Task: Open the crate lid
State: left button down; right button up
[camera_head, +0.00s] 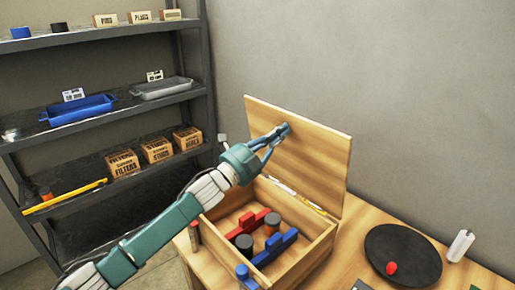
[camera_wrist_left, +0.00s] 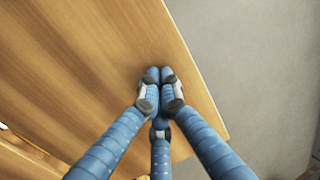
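The wooden crate (camera_head: 312,252) stands on the table with its lid (camera_head: 318,150) raised, tilted up and back towards the wall. The crate is open and its contents show: red and blue parts, dark round pieces and an orange-brown one. My left gripper (camera_head: 284,130) is in front of the lid's inner face, close to its upper part. In the left wrist view the fingertips (camera_wrist_left: 159,76) are together against or just before the lid (camera_wrist_left: 80,60), near its edge. Nothing shows between them. My right gripper is in neither view.
A round dark mat (camera_head: 410,245) with a red piece (camera_head: 391,268) and a white bottle (camera_head: 460,246) are on the table (camera_head: 360,245) at the right. A shelf unit (camera_head: 115,102) with trays and boxes stands at the left. The wall is close behind the lid.

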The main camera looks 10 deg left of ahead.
pick_arm(q)
jog(key=x, duration=0.2)
jog(key=b+x, duration=0.1)
jog(key=x, duration=0.1)
jog(key=f+b+x, duration=0.1)
jog(key=shift+w+d+r, duration=0.15)
jog(key=shift+w+d, duration=0.2)
jog(key=shift+w, duration=0.05)
jog(key=shift+b+x, duration=0.35)
jog(key=shift+x, duration=0.55)
